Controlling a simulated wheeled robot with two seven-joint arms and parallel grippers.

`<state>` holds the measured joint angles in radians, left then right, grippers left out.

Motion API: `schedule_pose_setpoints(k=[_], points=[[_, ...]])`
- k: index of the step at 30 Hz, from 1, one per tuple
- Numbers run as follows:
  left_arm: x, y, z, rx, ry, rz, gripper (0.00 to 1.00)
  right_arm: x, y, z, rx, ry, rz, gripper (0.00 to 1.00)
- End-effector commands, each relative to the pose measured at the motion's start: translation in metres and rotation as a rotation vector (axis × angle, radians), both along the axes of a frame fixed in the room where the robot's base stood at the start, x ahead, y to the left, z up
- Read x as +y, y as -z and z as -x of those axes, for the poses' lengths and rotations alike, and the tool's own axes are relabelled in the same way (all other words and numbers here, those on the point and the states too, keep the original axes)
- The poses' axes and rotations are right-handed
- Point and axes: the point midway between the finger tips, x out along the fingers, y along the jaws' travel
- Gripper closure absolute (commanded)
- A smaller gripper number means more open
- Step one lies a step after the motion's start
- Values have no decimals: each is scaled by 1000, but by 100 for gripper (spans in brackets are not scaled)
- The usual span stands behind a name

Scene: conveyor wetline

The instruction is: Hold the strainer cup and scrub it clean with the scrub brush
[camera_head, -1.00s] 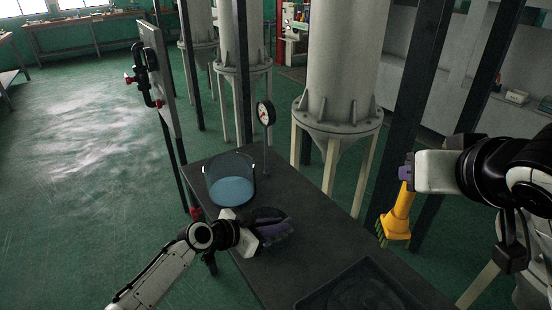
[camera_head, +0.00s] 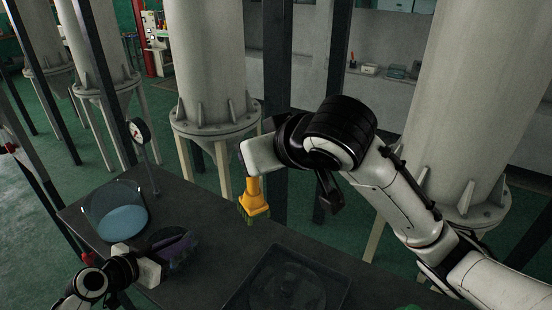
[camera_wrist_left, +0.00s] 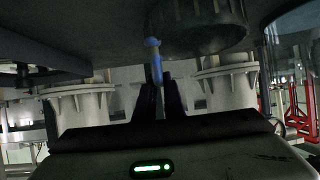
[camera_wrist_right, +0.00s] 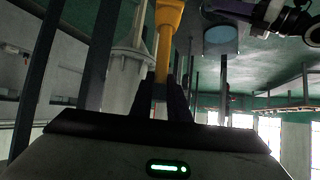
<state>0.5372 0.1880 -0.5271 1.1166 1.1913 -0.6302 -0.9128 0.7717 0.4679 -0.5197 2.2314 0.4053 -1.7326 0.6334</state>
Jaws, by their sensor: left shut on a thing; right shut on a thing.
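The dark strainer cup (camera_head: 164,237) is low over the dark table, at lower left in the head view. My left gripper (camera_head: 176,249) is shut on it. In the left wrist view the cup's dark ribbed body (camera_wrist_left: 205,18) hangs at the top, and a thin blue-tipped stem sits between the fingers. My right gripper (camera_head: 251,174) is shut on the yellow scrub brush (camera_head: 254,196), bristles down, right of the cup and apart from it. The brush handle also fills the upper middle of the right wrist view (camera_wrist_right: 168,35). The inside of the cup is hard to see.
A clear round container (camera_head: 115,215) of blue liquid stands on the table (camera_head: 205,265), left of the cup. A dark shallow tray (camera_head: 285,285) lies at the front right. A gauge (camera_head: 139,131) on a post and tall tanks (camera_head: 208,60) stand behind.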

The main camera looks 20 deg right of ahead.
Motion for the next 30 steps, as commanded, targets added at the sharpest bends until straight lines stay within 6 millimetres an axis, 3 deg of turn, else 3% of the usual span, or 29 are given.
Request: schedule_pose_setpoints(k=[6, 13, 18, 30], points=[[0, 0, 0, 0, 0, 0, 100, 86, 30, -62, -91, -233, -27, 100], [0, 0, 0, 0, 0, 0, 100, 157, 57, -101, -185, -408, -68, 100], [0, 0, 0, 0, 0, 0, 100, 181, 68, -112, -220, -463, -88, 100], [0, 0, 0, 1, 0, -1, 100, 186, 99, -114, -229, -474, -93, 100]])
